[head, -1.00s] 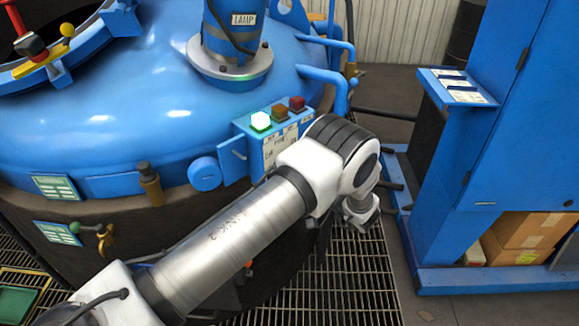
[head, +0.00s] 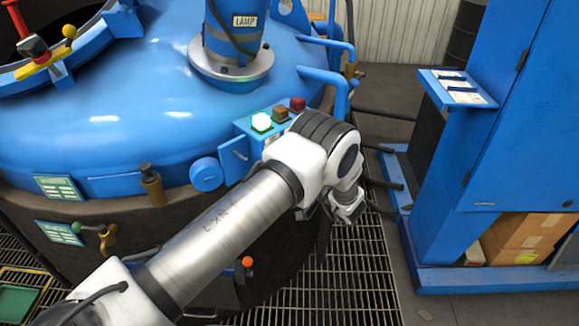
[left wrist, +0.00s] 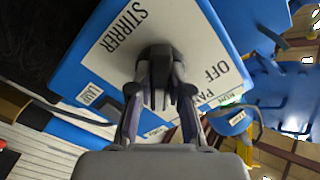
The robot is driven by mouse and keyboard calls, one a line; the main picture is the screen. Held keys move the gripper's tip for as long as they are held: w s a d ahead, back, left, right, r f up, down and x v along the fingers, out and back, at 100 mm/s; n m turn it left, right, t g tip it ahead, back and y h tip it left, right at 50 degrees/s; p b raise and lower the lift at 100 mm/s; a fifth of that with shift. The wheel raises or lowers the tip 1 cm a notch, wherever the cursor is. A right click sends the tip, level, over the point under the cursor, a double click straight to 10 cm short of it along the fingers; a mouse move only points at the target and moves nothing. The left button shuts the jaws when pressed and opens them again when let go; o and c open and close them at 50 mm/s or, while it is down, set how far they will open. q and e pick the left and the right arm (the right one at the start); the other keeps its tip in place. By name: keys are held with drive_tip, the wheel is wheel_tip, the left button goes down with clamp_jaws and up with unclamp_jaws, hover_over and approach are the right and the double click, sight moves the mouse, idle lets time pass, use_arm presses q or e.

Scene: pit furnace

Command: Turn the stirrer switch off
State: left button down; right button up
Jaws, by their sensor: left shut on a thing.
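In the left wrist view, a white plate marked STIRRER (left wrist: 112,48), with OFF at its right end, is on a blue box. A dark switch knob (left wrist: 154,52) stands in the middle of the plate. My left gripper (left wrist: 160,98) is shut on this knob, and its fingers hide part of it. Any other position mark is hidden. In the head view my left arm reaches in front of the tank's blue control box (head: 236,155) and hides the plate and the knob. My right gripper is in neither view.
The control box carries a lit green lamp (head: 261,121) and brown and red ones beside it. The blue tank (head: 110,140) fills the left. A blue cabinet (head: 510,120) stands right, with grating (head: 350,270) between.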

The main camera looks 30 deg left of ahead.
use_arm(q)
drive_tip(key=shift+f+n, duration=0.1)
drive_tip(key=shift+n, duration=0.2)
drive_tip(key=n+b, duration=0.2)
drive_tip(key=n, duration=0.1)
drive_tip(key=n+b, duration=0.3)
drive_tip(key=n, duration=0.2)
drive_tip(key=n+b, duration=0.4)
drive_tip(key=n, duration=0.2)
drive_tip(key=shift+f, duration=0.1)
drive_tip(key=shift+s+n+b, duration=0.1)
drive_tip(key=shift+n+b, duration=0.8)
drive_tip(key=shift+n, duration=0.7)
drive_tip(key=shift+r, duration=0.2)
drive_tip(key=c, duration=1.1)
unclamp_jaws()
drive_tip(key=shift+d, duration=0.1)
